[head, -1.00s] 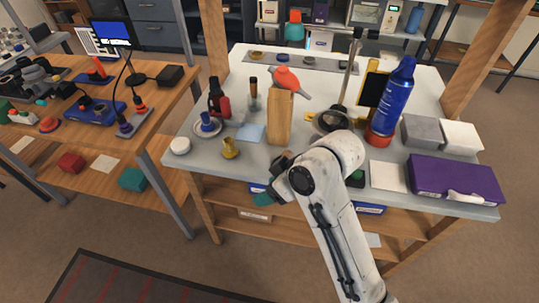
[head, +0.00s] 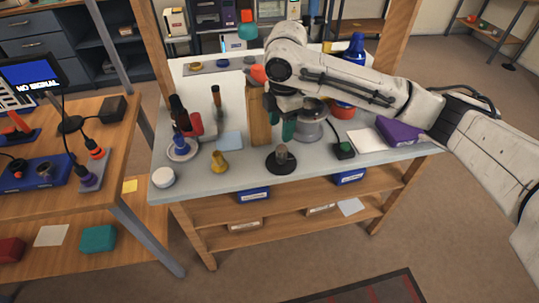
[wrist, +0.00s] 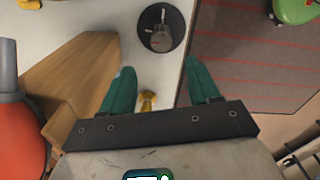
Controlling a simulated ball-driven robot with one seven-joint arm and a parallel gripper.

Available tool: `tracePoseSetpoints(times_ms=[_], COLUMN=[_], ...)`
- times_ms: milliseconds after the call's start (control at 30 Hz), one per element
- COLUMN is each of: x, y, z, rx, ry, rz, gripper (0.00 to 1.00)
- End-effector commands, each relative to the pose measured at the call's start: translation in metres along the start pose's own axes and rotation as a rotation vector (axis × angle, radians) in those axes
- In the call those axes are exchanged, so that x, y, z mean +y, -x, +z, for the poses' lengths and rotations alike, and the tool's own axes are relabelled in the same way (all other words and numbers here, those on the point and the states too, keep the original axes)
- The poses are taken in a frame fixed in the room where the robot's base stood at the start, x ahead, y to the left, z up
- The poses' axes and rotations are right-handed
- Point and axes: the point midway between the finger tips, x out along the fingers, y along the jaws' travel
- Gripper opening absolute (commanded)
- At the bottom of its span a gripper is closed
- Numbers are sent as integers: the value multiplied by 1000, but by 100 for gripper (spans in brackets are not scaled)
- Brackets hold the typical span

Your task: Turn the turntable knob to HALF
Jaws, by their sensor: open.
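What looks like the turntable knob, a grey upright knob (head: 281,152) on a dark round disc (head: 281,165), sits at the front of the grey-white workbench. In the wrist view the knob (wrist: 160,38) and disc (wrist: 146,22) are at the top, beyond the fingertips. My gripper (head: 289,128) is above the bench, just behind the disc in the head view, beside the wooden block. In the wrist view its two teal fingers (wrist: 158,72) are apart with nothing held. Any HALF marking is too small to read.
The wooden block (head: 259,122) stands close to my gripper, with a red-orange rounded thing (wrist: 20,130) near it. A brass piece (head: 219,162) and white round cap (head: 163,177) lie left. A black box with a green button (head: 343,149) is right of the disc.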

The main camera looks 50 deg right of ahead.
Motion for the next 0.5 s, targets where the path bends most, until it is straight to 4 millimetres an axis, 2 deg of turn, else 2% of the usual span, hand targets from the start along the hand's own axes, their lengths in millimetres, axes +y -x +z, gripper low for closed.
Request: tracePoseSetpoints(times_ms=[67, 233, 500], x=[-2, -3, -4], y=[-2, -15, -63], z=[10, 13, 13], rx=[-17, -19, -19], ry=[-3, -3, -2], rz=[-13, -19, -19], gripper=[61, 61, 61])
